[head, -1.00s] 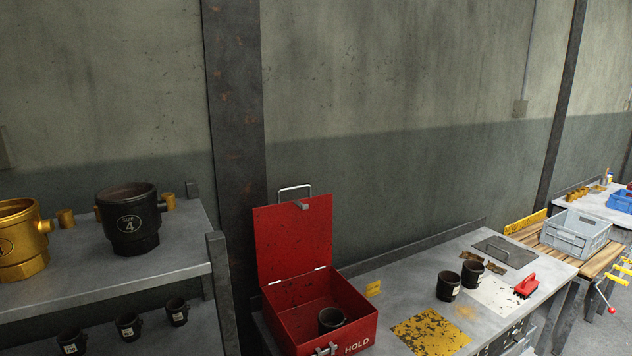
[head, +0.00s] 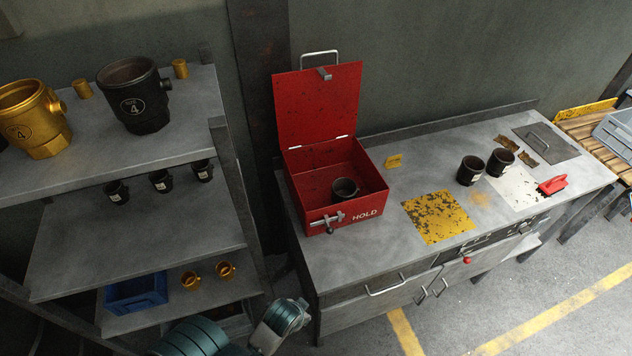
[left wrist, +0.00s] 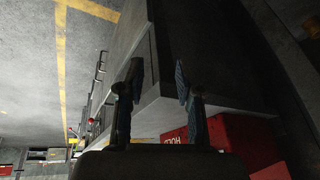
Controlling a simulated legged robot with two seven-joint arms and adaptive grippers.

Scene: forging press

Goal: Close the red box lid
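The red box stands on the grey workbench, its front wall (head: 340,216) marked HOLD with a metal latch. Its lid (head: 318,108) stands upright at the back, hinged open, with a metal handle (head: 320,55) on its top edge. A black cup (head: 345,190) sits inside the box. My left arm enters at the bottom of the head view, below and in front of the bench. In the left wrist view my left gripper (left wrist: 160,82) has its two fingers apart with nothing between them; the red box (left wrist: 235,140) shows at the lower right, apart from them. My right gripper is not in view.
A metal shelf (head: 160,248) with cups and a blue bin (head: 136,292) stands left of the bench. The bench's front edge and drawer handles face the floor.

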